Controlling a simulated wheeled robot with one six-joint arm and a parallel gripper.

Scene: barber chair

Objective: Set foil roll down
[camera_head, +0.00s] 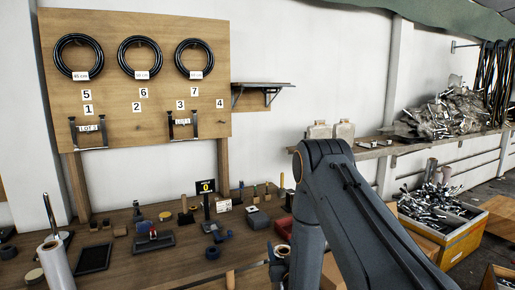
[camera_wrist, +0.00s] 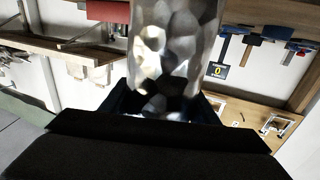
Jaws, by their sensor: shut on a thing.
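The foil roll (camera_wrist: 176,40) is a shiny, dimpled silver cylinder in the upper middle of the wrist view. My gripper (camera_wrist: 165,106) is shut on it, and the dark jaws hide its near end. In the head view my gripper (camera_head: 279,272) is at the bottom, right of centre, partly hidden by my own arm. A round tan-cored roll end (camera_head: 283,251) shows at the jaws there. I cannot tell whether the roll touches the wooden workbench (camera_head: 185,238).
A white roll (camera_head: 55,265) stands at the bench's left beside a dark tray (camera_head: 93,258). A clamp-like tool (camera_head: 153,238), a black sign (camera_head: 206,189) and several small items crowd the bench. A wooden board (camera_head: 135,75) with hoses rises behind. A yellow bin (camera_head: 455,236) stands right.

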